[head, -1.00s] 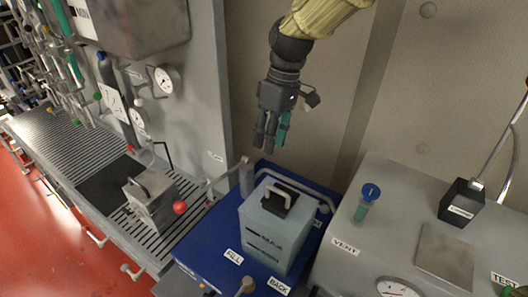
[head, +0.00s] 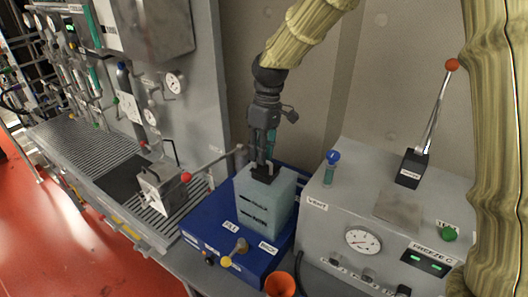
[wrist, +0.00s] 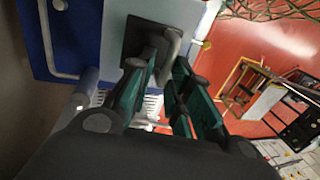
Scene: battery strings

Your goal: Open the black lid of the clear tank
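My gripper (head: 263,163) points down right over the lid. In the wrist view, the lid (wrist: 139,37) and handle (wrist: 172,47) lie just beyond the green fingertips (wrist: 160,70). The fingers stand apart with the handle between or just past their tips. I cannot see clear contact. The fingers partly hide the handle in the head view.
A blue base (head: 205,219) with a yellow-knobbed valve (head: 235,252) carries the tank. A grey console (head: 325,215) with a gauge and lever stands to the right. A metal box (head: 162,190) with a red-knobbed rod stands left. The wall is close behind.

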